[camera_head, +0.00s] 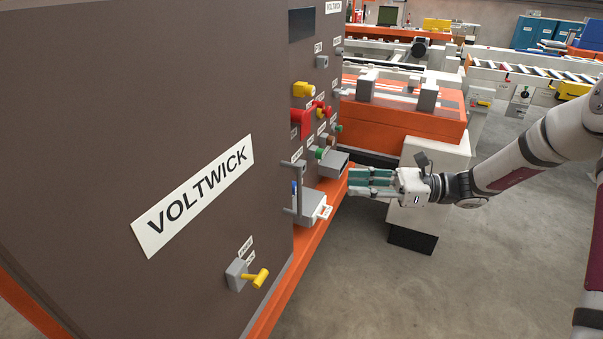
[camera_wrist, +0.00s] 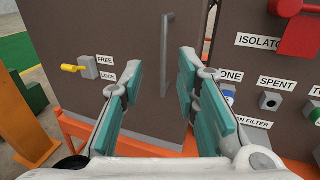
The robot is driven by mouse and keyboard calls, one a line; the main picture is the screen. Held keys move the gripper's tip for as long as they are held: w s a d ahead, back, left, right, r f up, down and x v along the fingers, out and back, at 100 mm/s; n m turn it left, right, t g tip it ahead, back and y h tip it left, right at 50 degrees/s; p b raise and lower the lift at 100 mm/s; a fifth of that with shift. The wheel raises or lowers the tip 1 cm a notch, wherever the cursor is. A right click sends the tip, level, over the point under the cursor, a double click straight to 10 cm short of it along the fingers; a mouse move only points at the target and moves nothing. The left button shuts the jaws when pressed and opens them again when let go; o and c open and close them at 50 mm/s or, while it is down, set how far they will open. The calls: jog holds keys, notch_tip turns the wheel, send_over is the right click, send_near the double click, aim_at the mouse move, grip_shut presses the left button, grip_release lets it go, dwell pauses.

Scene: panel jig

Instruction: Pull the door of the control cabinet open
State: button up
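The control cabinet's brown door (camera_wrist: 135,100) shows in the wrist view with an upright grey bar handle (camera_wrist: 166,55). The door looks shut. In the head view a grey upright bar (camera_head: 298,188) stands out at the cabinet's right edge. A yellow lever (camera_wrist: 72,68) on a grey block sits left of the handle, beside labels FREE and LOCK; it also shows in the head view (camera_head: 260,278). I cannot tell its setting. My gripper (camera_head: 350,181) is open, teal fingers apart and pointing at the cabinet. In the wrist view the handle appears between the fingertips (camera_wrist: 160,72), apart from them.
Right of the door is a panel with a red isolator handle (camera_wrist: 298,30), knobs and a blue-marked part (camera_wrist: 228,95). An orange ledge (camera_head: 285,270) runs along the cabinet's foot. An orange-topped bench (camera_head: 400,118) stands behind my gripper. The floor in front is clear.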

jog(key=a, duration=0.9)
jog(key=w+a+b, duration=0.1)
jog(key=a, duration=0.3)
jog(key=shift+a, duration=0.35)
grip_shut()
